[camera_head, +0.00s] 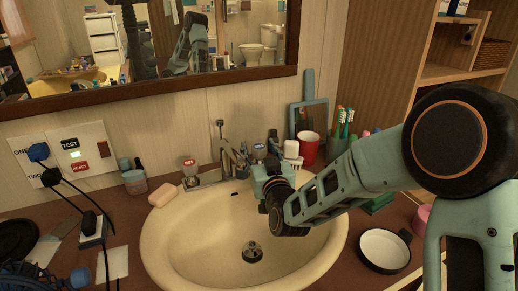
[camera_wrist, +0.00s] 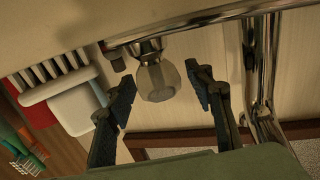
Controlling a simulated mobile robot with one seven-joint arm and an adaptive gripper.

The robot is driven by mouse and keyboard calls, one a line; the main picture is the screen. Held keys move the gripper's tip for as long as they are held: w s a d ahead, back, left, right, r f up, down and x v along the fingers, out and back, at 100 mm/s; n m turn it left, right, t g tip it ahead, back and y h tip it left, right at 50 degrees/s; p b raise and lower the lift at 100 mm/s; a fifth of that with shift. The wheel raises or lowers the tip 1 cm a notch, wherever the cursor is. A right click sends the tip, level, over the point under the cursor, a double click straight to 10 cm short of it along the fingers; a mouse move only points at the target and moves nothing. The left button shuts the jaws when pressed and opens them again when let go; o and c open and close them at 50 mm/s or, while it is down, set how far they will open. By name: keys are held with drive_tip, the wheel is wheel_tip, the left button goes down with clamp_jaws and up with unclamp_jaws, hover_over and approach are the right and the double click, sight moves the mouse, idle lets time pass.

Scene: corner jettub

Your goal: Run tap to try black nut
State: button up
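A chrome tap with a spout (camera_head: 229,158) stands behind the cream sink (camera_head: 163,254). Its left knob (camera_head: 189,172) has a red mark; its right knob (camera_head: 259,151) shows just behind my gripper (camera_head: 268,176). In the wrist view, a clear faceted knob (camera_wrist: 157,82) sits between the two dark fingers of my open gripper (camera_wrist: 164,88), with gaps on both sides. The chrome spout (camera_wrist: 258,70) is right of the fingers there. A dark round piece (camera_head: 251,252) is at the drain; I cannot tell whether a separate black nut is there.
A white-headed brush (camera_wrist: 72,100) is close left of the fingers in the wrist view. A red cup (camera_head: 309,147) and toothbrushes (camera_head: 345,124) stand behind my arm. Soap (camera_head: 162,194) lies on the left rim. A round dish (camera_head: 384,250) is at right. The basin is mostly empty.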

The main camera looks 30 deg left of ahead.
drive_tip(key=c, duration=1)
drive_tip(key=shift+g+y+b, duration=0.3)
drive_tip(key=shift+b, duration=0.1)
drive_tip(key=shift+n+g+y+b, duration=0.6)
drive_tip(key=shift+n+y, duration=0.2)
drive_tip(key=shift+n, duration=0.1)
drive_tip(key=shift+r+n+g+y, duration=0.2)
drive_tip(key=shift+n+g+y, duration=0.6)
drive_tip(key=shift+g, duration=0.4)
drive_tip(key=shift+n+g, duration=0.5)
drive_tip(key=shift+g, duration=0.1)
drive_tip(key=o, duration=1.2)
drive_tip(key=shift+f, duration=0.15)
drive_tip(key=shift+c, duration=0.2)
